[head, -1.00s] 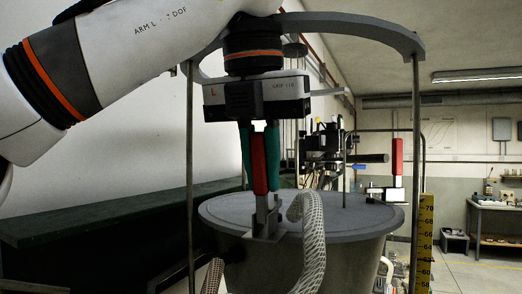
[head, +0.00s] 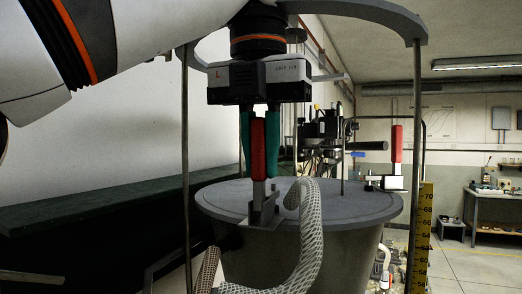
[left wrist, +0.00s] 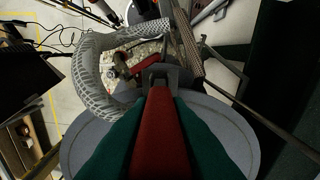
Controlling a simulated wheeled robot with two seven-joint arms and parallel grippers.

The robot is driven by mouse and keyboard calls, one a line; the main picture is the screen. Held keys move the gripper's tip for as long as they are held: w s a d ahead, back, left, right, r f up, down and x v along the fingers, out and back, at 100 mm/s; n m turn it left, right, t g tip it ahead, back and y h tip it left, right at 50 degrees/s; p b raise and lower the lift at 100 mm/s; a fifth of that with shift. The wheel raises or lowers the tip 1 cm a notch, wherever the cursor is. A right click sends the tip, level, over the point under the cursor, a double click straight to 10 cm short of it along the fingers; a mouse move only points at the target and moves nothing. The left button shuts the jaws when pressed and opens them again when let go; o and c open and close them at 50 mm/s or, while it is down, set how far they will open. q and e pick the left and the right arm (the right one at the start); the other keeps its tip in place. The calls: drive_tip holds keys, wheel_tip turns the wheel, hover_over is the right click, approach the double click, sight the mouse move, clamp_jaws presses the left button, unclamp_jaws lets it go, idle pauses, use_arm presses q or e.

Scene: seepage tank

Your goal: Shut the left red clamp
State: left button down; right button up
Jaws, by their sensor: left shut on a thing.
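The left red clamp stands at the front of the tank's grey lid (head: 340,208), its red handle (head: 258,150) upright above a grey metal base (head: 264,210). My left gripper (head: 259,145) comes down from above, its green fingers on either side of the red handle, shut on it. In the left wrist view the red handle (left wrist: 160,135) lies between the green fingers. A second clamp with an upright red handle (head: 396,145) stands at the right side of the lid. My right gripper is not in clear view.
A white mesh-covered hose (head: 312,235) curves up just right of the left clamp's base. Upright rods (head: 414,150) and a grey ring frame (head: 355,22) surround the tank. A yellow scale (head: 422,235) stands at right. A workbench (head: 490,195) is farther back.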

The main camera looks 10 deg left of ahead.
use_arm(q)
drive_tip(key=c, duration=1.4)
unclamp_jaws()
drive_tip(key=shift+r, duration=0.1)
drive_tip(key=shift+w, duration=0.1)
drive_tip(key=shift+t, duration=0.3)
